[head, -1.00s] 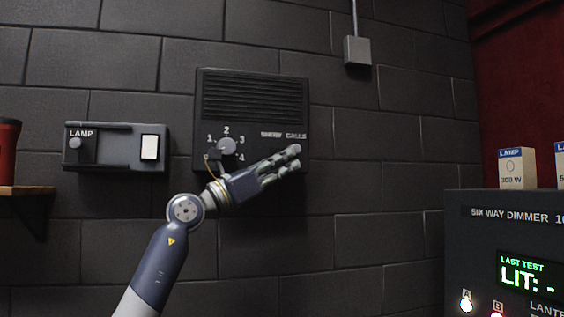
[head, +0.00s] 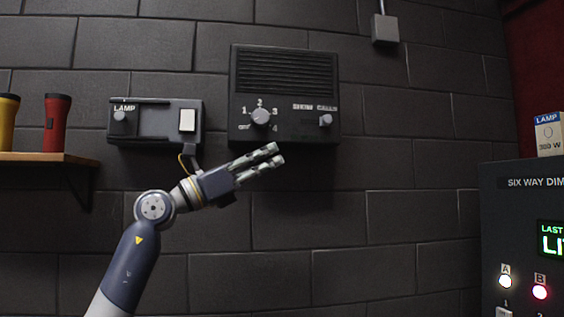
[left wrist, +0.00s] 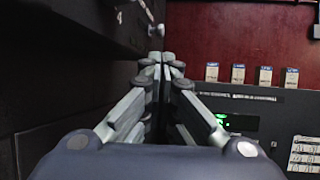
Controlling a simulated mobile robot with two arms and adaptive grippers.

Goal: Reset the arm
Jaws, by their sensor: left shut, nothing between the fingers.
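My left arm comes in from the lower left in the head view. Its gripper (head: 272,153) is shut and empty, with the fingers pointing up and to the right. It appears just below the lower edge of the black "SHOW CALLS" speaker box (head: 284,75) on the wall. The box has a round selector dial (head: 261,117) and a small knob (head: 325,120) at its lower right, both uncovered. In the left wrist view the two fingers (left wrist: 161,62) meet at their tips with nothing between them. My right gripper is not in view.
A grey lamp panel (head: 155,139) with a white switch (head: 187,120) is left of the box. A shelf (head: 40,157) holds a yellow and a red cup (head: 56,122). The dimmer unit (head: 510,230) stands at the right. Bare wall lies between them.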

